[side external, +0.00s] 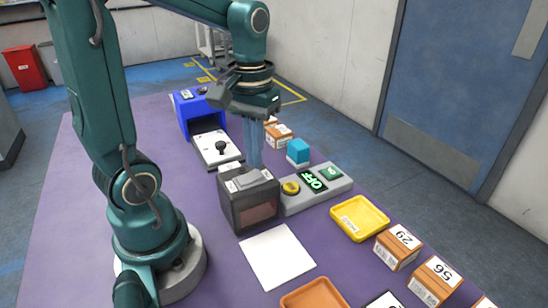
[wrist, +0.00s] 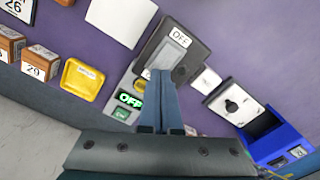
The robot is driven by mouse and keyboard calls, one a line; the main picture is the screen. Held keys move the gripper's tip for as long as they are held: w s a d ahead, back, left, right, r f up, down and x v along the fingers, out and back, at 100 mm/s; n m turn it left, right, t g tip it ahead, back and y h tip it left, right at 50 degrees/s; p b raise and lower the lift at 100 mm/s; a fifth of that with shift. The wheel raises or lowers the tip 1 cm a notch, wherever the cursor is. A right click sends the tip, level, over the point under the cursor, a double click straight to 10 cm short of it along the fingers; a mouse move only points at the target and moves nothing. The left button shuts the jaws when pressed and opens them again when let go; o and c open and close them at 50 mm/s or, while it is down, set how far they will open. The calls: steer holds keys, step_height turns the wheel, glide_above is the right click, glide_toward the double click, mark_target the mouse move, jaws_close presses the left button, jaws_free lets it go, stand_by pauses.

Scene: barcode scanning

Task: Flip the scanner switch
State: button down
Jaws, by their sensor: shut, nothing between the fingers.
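The scanner (side external: 250,205) is a dark box with a reddish front window, standing on the purple table. On its top is a light grey switch plate (side external: 248,182), also seen in the wrist view (wrist: 170,54) beside an "OFF" label (wrist: 181,38). My gripper (side external: 252,164) is shut and empty, pointing down over the scanner's top; its blue fingertips also show in the wrist view (wrist: 161,73), overlapping the switch plate's edge. I cannot tell whether they touch it. A grey panel (side external: 320,189) beside the scanner has a green display reading "OFF" (side external: 313,181).
A yellow button (side external: 290,188) is on the panel. A yellow tray (side external: 360,217), an orange tray (side external: 313,296) and numbered boxes (side external: 397,248) lie to the right. A white sheet (side external: 277,256) lies in front; a blue box (side external: 198,112) stands behind.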

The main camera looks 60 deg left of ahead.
mark_target(256, 173)
steer(key=shift+f, duration=0.95)
stand_by(0.5)
steer(key=shift+r, duration=3.55)
